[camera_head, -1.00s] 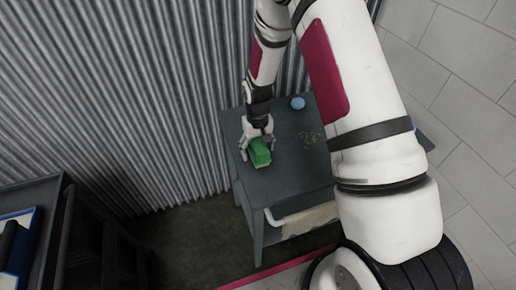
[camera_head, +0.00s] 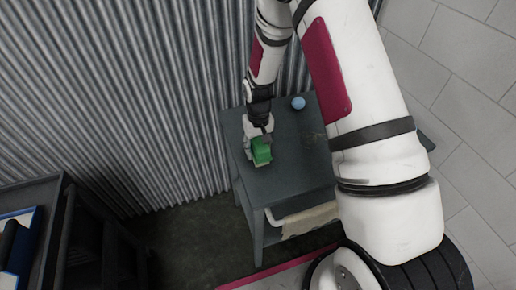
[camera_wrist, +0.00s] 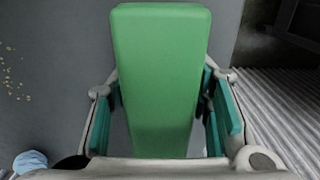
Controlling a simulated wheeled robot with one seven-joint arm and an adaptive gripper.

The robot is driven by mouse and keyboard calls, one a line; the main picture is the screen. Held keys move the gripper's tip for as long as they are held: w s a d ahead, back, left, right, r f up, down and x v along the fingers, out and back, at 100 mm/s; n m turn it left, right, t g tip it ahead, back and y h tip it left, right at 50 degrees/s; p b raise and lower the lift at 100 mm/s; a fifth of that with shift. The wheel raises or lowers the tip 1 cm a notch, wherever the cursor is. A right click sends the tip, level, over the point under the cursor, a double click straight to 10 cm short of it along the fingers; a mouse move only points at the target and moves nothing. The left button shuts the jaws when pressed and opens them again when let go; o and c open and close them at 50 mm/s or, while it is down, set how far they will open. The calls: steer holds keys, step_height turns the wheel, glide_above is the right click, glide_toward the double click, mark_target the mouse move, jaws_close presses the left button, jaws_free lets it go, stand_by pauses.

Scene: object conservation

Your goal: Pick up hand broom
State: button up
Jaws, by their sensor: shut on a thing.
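The green hand broom (camera_head: 261,150) is at the top of the dark grey table, towards its left side. My gripper (camera_head: 258,144) reaches down over it from above. In the wrist view the broom's green top (camera_wrist: 160,75) fills the middle, between the two teal finger pads of my gripper (camera_wrist: 168,112). The fingers are shut on the broom. I cannot tell whether the broom touches the table. Its underside is hidden in the wrist view.
A blue ball-like thing (camera_head: 298,103) lies near the table's back edge. The table (camera_head: 290,172) stands by a corrugated metal wall (camera_head: 130,100). A beige cloth (camera_head: 308,220) hangs below the tabletop. A dark shelf (camera_head: 45,225) stands at left.

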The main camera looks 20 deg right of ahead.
mark_target(258, 139)
steer(key=shift+r, duration=0.45)
step_height(258, 139, up, 2)
steer(key=shift+w+r, duration=0.1)
steer(key=shift+r, duration=0.05)
steer(key=s, duration=0.5)
steer(key=s+a, duration=0.1)
steer(key=s, duration=0.4)
steer(key=s+a+r, duration=0.1)
steer(key=s, duration=0.5)
steer(key=shift+r+b, duration=0.1)
steer(key=shift+b, duration=0.2)
